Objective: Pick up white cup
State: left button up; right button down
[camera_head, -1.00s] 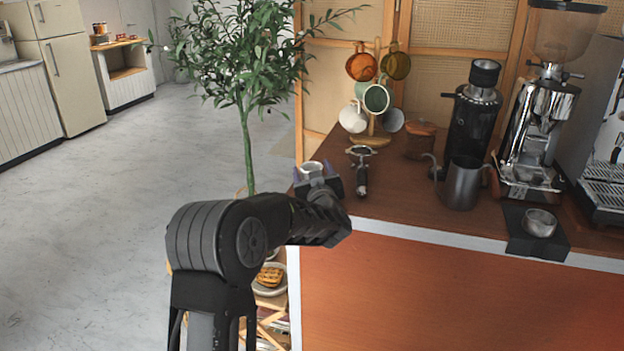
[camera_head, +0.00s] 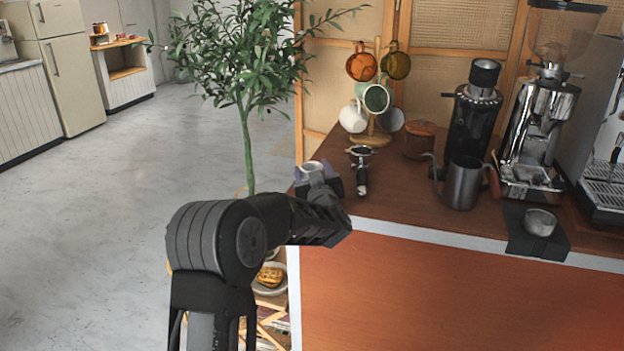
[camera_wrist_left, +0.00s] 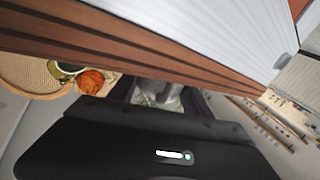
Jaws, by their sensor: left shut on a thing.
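A small white cup (camera_head: 311,167) is at the left end of the wooden counter, near its edge. My left gripper (camera_head: 313,173) is shut on it, with a finger on either side. The dark gripper body hides the cup's lower part in the head view. In the left wrist view, the cup (camera_wrist_left: 158,95) shows as a pale, partly hidden shape between the fingers. I cannot tell whether its base touches the counter. My right gripper is in neither view.
A portafilter (camera_head: 361,170) lies just right of the gripper. Behind it stands a mug tree (camera_head: 370,140) with several mugs, one of them white. A metal kettle (camera_head: 462,184), grinders and an espresso machine stand further right. A plant (camera_head: 245,90) rises on the left.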

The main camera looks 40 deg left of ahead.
pick_arm(q)
jog(key=shift+c, duration=0.6)
jog(key=shift+r, duration=0.1)
